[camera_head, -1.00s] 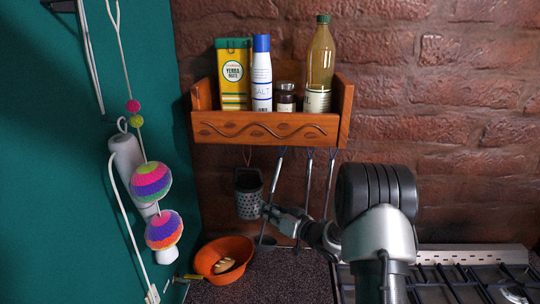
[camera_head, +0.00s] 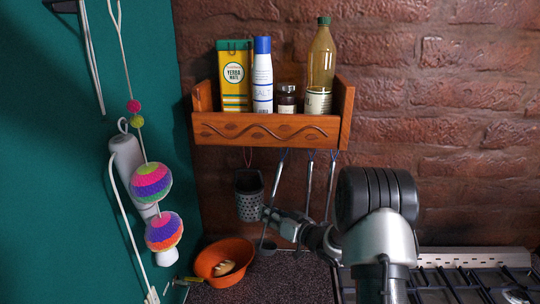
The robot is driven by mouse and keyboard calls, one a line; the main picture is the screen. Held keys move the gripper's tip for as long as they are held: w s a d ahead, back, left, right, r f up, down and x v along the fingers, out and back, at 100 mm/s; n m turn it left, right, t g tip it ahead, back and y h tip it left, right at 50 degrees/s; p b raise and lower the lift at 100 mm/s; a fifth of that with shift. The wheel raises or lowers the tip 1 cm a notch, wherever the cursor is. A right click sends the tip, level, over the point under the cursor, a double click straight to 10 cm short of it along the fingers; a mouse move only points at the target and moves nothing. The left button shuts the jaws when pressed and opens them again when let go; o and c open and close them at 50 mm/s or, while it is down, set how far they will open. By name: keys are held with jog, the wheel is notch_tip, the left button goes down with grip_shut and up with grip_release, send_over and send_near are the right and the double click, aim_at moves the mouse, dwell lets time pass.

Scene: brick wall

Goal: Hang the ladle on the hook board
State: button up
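The ladle (camera_head: 277,179) has a long thin metal handle with a bluish upper end and a dark bowl low down. It leans, its top to the right, just under the wooden hook board (camera_head: 265,130) on the brick wall. Whether its top touches a hook is too small to tell. My gripper (camera_head: 268,213) is at the lower part of the handle and appears shut on it; the fingers are small and partly hidden. My arm reaches in from the lower right.
A grater (camera_head: 249,195) hangs left of the ladle, and other utensils (camera_head: 308,185) hang to its right. The board's shelf holds a yerba mate box (camera_head: 235,75), salt (camera_head: 262,75), a jar and a bottle (camera_head: 320,65). An orange bowl (camera_head: 226,260) sits below; a stove (camera_head: 460,275) is right.

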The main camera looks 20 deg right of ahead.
jog(key=o, duration=0.4)
